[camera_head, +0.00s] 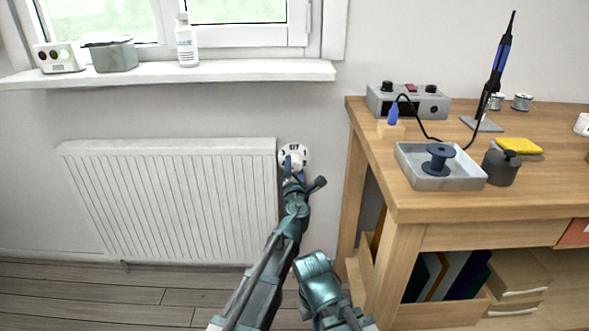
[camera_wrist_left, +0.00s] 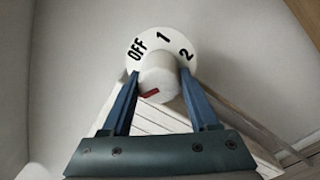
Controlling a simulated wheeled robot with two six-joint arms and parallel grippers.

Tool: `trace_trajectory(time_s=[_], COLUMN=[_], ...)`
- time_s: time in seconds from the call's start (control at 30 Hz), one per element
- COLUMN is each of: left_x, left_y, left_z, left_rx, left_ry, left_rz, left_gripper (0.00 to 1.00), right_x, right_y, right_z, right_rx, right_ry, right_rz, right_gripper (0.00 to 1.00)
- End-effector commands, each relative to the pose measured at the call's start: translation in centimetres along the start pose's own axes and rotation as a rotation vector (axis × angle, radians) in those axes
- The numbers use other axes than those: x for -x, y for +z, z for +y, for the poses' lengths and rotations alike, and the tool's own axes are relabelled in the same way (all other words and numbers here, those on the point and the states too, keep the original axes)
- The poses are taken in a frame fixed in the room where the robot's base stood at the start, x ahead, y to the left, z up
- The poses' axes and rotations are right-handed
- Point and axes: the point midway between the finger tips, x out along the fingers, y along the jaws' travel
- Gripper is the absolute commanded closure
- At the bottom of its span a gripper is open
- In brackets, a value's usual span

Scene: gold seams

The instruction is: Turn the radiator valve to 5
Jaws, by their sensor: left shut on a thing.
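The radiator valve (camera_head: 294,153) has a round white dial at the right end of the white radiator (camera_head: 170,200). In the left wrist view its white knob (camera_wrist_left: 158,76) stands in front of the dial (camera_wrist_left: 163,43), which shows OFF, 1 and 2. The knob's red mark (camera_wrist_left: 149,93) is at its lower left in that view. My left gripper (camera_head: 294,167) is shut on the knob, one blue finger on each side. It hides part of the dial; the number 5 cannot be made out.
A wooden workbench (camera_head: 405,203) stands right of the valve, with a grey tray (camera_head: 408,175), a soldering station (camera_head: 380,101) and a shelf below. A windowsill (camera_head: 240,71) with a white bottle (camera_head: 186,44) is above the radiator. The floor before the radiator is clear.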

Motion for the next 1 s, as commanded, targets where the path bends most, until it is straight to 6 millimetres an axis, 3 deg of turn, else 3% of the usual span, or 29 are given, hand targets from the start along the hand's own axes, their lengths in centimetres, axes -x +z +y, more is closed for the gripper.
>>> trace_trajectory(time_s=[0.8, 0.83, 0.97, 1.0], left_x=[0.15, 0.15, 0.11, 0.1], left_y=[-0.04, -0.04, -0.03, -0.03], left_z=[-0.03, -0.03, -0.02, -0.02], left_rx=[-0.104, -0.104, -0.104, -0.103], left_ry=[-0.001, -0.001, 0.0, 0.0], left_rz=[-0.005, -0.005, -0.005, -0.005], left_gripper=[0.95, 0.34, 0.11, 0.1], right_x=[-0.11, -0.11, -0.1, -0.1], right_y=[-0.01, -0.01, 0.0, 0.0], right_z=[-0.01, -0.01, -0.01, -0.01], right_rx=[0.0, 0.0, 0.0, 0.0], right_ry=[0.0, 0.0, 0.0, 0.0], right_rz=[0.0, 0.0, 0.0, 0.0], right_gripper=[1.0, 1.0, 1.0, 1.0])
